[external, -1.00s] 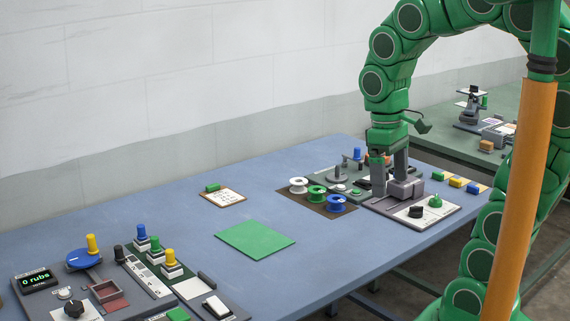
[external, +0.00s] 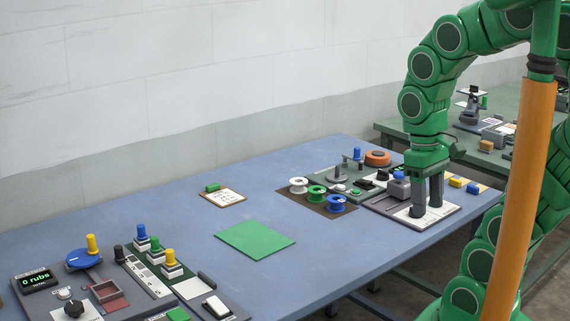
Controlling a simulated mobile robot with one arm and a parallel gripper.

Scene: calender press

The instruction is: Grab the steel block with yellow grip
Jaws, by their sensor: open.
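A pale block with a yellow upright grip (external: 170,262) stands on the panel at the front left of the blue table, at the near end of a row. Similar blocks with a green grip (external: 155,248) and a blue grip (external: 141,239) stand behind it. My gripper (external: 427,208) is far to the right, with its fingers apart and pointing down over a white panel (external: 447,209). It is well away from the yellow-grip block. I cannot tell whether the fingertips touch the panel or what is between them.
Another yellow knob (external: 92,243) stands on a blue disc (external: 83,259) at the left. A green sheet (external: 255,239) lies mid-table. White, green and blue spools (external: 317,195) and a grey box (external: 398,187) lie toward the right. The table around the green sheet is mostly clear.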

